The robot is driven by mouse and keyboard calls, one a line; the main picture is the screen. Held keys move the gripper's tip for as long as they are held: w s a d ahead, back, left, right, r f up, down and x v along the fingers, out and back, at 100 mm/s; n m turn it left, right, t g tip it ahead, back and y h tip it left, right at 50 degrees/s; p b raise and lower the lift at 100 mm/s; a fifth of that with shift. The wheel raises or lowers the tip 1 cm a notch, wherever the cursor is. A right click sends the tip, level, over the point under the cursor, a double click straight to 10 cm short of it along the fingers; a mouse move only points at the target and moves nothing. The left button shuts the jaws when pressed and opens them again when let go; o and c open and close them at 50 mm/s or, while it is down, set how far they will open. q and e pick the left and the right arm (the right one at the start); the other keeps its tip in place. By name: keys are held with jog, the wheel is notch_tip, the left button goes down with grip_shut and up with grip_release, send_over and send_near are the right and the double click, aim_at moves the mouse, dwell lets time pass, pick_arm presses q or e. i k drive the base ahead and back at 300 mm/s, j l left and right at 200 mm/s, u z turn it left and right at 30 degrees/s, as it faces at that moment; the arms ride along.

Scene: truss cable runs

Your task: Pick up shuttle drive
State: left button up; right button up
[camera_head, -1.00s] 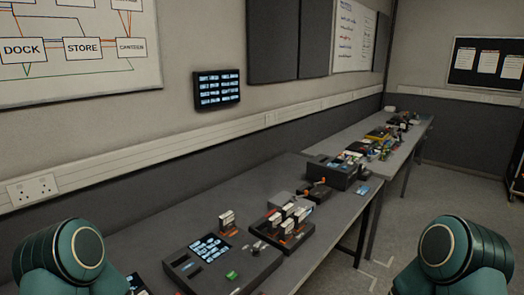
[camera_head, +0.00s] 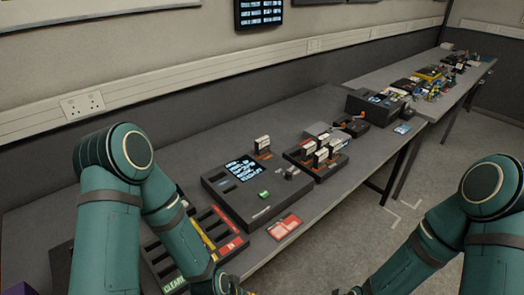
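I cannot tell which item is the shuttle drive. Several upright grey-white cartridges with orange bases stand in a dark tray (camera_head: 318,160) on the near bench. My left arm reaches down in front of the bench at the left, and my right arm is at the lower right. Both grippers are below the picture's edge.
A dark slotted rack (camera_head: 232,243) with coloured labels, partly hidden by my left arm, and a red card (camera_head: 284,227) lie along the near bench's front edge. A black box (camera_head: 375,104) stands farther right. The grey bench (camera_head: 150,150) is bare toward the wall.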

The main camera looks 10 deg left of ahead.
aim_at(262, 145)
jog(key=i+l, duration=0.15)
jog(key=l, duration=0.15)
jog(key=i+l+u, duration=0.1)
jog(key=l, duration=0.25)
jog(key=i+l, duration=0.25)
jog(key=i+l+u, duration=0.1)
jog(key=l, duration=0.3)
jog(key=i, duration=0.05)
